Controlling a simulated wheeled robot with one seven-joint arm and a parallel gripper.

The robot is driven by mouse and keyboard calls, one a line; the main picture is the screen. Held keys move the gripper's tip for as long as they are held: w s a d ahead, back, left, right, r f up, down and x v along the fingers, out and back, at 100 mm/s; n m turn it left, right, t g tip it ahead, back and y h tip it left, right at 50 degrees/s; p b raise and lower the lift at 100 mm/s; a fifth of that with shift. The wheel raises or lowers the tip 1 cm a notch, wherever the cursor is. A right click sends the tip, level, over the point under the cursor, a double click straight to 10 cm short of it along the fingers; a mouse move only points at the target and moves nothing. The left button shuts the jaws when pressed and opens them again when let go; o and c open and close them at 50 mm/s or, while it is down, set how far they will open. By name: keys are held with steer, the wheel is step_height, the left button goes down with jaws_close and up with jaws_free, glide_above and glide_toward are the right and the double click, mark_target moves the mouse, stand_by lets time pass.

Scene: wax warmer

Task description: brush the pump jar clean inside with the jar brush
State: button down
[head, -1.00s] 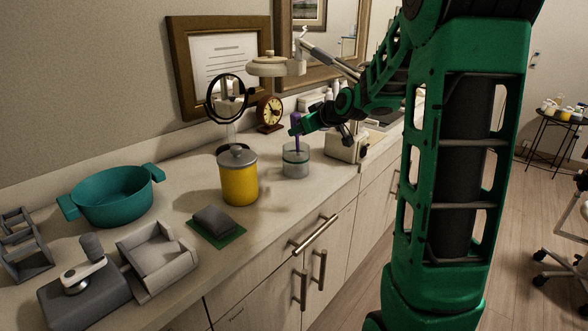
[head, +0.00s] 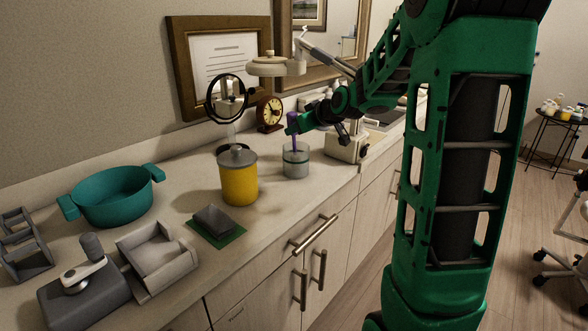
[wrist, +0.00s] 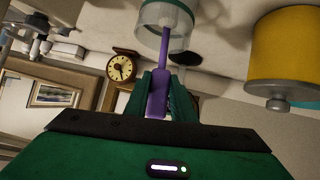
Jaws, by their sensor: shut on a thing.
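My gripper (head: 294,125) is above the jar, shut on the purple handle of the jar brush (wrist: 160,80). In the head view the brush (head: 294,142) hangs down from the fingers into the jar's mouth. The lower end of the brush is inside the jar, and I cannot tell whether its bristles touch the wall or the bottom.
A yellow canister (head: 238,180) with a grey lid stands close to the left of the jar. A round mirror (head: 228,99) and a clock (head: 269,114) are behind. A beige box-shaped device (head: 345,148) stands to the right. A teal pot (head: 113,196) is farther left.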

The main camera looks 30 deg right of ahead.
step_height(320, 180, up, 14)
steer(key=shift+r, duration=0.2)
stand_by(1.5)
stand_by(0.4)
